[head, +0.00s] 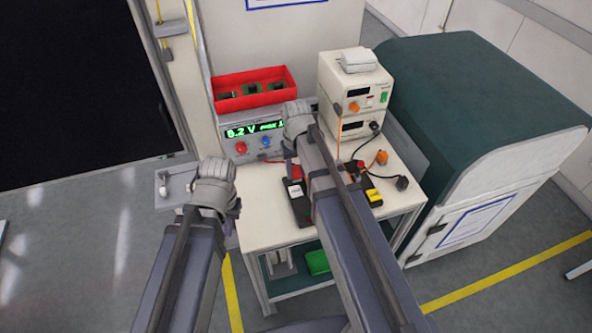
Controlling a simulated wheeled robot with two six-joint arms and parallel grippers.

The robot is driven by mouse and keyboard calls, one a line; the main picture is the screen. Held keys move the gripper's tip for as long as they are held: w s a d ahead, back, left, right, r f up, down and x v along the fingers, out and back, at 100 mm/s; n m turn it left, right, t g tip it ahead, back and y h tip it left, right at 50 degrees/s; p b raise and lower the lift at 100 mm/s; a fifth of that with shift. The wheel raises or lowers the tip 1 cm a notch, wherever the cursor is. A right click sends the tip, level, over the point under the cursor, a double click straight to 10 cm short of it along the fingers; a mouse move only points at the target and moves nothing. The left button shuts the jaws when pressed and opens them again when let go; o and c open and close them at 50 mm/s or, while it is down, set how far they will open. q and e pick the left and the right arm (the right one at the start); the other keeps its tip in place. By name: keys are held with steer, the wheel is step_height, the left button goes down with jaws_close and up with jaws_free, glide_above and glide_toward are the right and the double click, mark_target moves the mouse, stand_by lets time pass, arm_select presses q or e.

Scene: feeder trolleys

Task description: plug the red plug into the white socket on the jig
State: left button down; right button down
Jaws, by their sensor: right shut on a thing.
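The dark jig (301,209) lies on the white bench top, with the white socket (294,189) on its upper face. My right gripper (291,155) points down just behind the jig and is shut on the red plug (297,172). The plug shows as a small red patch close to the far end of the jig, apart from the white socket in the picture. My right arm covers part of the jig's right side. My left gripper (234,208) is off the bench's left edge, and its fingers are too small to read.
A red tray (252,98) of green boards sits on a power supply (262,142). A cream instrument stack (355,85) with cables stands at the back right. A black box with a yellow part (373,195) lies right of the jig. A green-topped cabinet (470,95) flanks the bench.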

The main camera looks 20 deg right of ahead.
mark_target(296, 191)
steer(key=shift+f+b, duration=2.65)
steer(key=shift+f, duration=0.15)
steer(key=shift+f+b, duration=0.55)
steer(key=shift+b, duration=0.05)
steer(key=shift+c, duration=2.2)
jaws_free()
steer(key=shift+r, duration=0.15)
step_height(296, 191, up, 8)
steer(key=p, duration=0.8)
steer(key=shift+f, duration=0.2)
steer(key=shift+s+a+f, duration=0.1)
steer(key=shift+s+a, duration=0.15)
steer(key=s+a+f+n+h+b, duration=0.1)
steer(key=s+a+f+n+b, duration=0.1)
steer(key=s+a, duration=0.8)
steer(key=s+n, duration=0.1)
steer(key=s, duration=0.2)
steer(key=shift+s+f+b, duration=0.15)
steer(key=shift+s+b, duration=0.2)
steer(key=shift+s, duration=0.05)
